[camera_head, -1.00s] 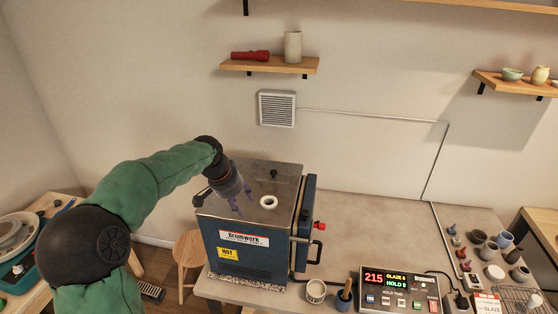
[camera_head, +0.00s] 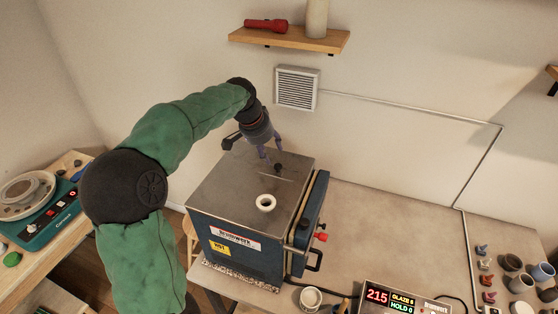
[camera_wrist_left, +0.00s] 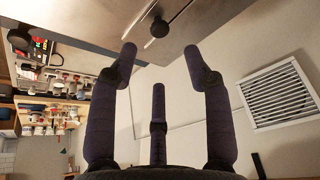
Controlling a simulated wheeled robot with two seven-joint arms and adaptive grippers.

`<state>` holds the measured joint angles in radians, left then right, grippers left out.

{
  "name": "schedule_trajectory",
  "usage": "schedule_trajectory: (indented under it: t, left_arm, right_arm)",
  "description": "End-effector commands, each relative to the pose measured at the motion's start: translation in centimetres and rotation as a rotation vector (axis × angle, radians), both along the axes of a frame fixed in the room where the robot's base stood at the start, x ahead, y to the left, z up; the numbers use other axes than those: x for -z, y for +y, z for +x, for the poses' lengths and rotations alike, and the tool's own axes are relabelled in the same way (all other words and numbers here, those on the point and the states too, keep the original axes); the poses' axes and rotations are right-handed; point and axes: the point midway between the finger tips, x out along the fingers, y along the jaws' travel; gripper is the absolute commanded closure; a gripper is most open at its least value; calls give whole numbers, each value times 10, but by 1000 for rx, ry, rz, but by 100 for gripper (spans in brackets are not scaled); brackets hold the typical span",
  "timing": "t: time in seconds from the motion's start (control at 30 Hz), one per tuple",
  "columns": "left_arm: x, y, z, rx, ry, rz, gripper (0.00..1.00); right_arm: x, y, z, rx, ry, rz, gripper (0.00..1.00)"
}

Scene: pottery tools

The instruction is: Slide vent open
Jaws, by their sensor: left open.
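The blue kiln (camera_head: 240,262) stands on the table with a grey metal top (camera_head: 235,187). A small black knob (camera_head: 278,168) sits on a thin dark line or slot near the back of that top; the knob also shows in the left wrist view (camera_wrist_left: 159,28). A white ring (camera_head: 265,203) with a dark centre lies nearer the front of the top. My left gripper (camera_head: 272,151) is open and empty, just behind and above the knob. In the left wrist view its fingers (camera_wrist_left: 158,48) are spread, with the knob beyond the gap between them.
A louvred wall vent (camera_head: 297,88) is behind the kiln, and shows at right in the left wrist view (camera_wrist_left: 280,96). A shelf (camera_head: 290,39) hangs above it. A control box (camera_head: 385,297) and cups (camera_head: 512,263) stand to the right.

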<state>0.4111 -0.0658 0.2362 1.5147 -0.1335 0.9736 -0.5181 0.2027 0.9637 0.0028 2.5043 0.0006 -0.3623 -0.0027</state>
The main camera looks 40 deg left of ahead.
Motion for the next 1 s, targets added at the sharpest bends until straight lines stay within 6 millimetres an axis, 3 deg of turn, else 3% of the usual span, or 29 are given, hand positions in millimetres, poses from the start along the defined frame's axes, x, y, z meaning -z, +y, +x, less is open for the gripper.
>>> schedule_trajectory:
  t: [0.2, 0.4, 0.6, 0.9, 1.0]
  left_arm:
    - [39, -2, 15, 1, 5, -2, 50]
    - [65, -3, 26, 1, 4, -2, 50]
    - [76, -3, 31, 0, 2, -1, 50]
    - [78, -3, 32, 0, 1, -1, 50]
    - [78, -3, 32, 0, 1, -1, 78]
  right_arm:
    - [-1, 0, 1, 0, -1, 0, 39]
    - [-1, 0, 1, 0, -1, 0, 39]
    - [-2, 0, 1, 1, -2, 0, 39]
    - [-2, 0, 1, 1, -2, 0, 39]
    - [-2, 0, 1, 1, -2, 0, 39]
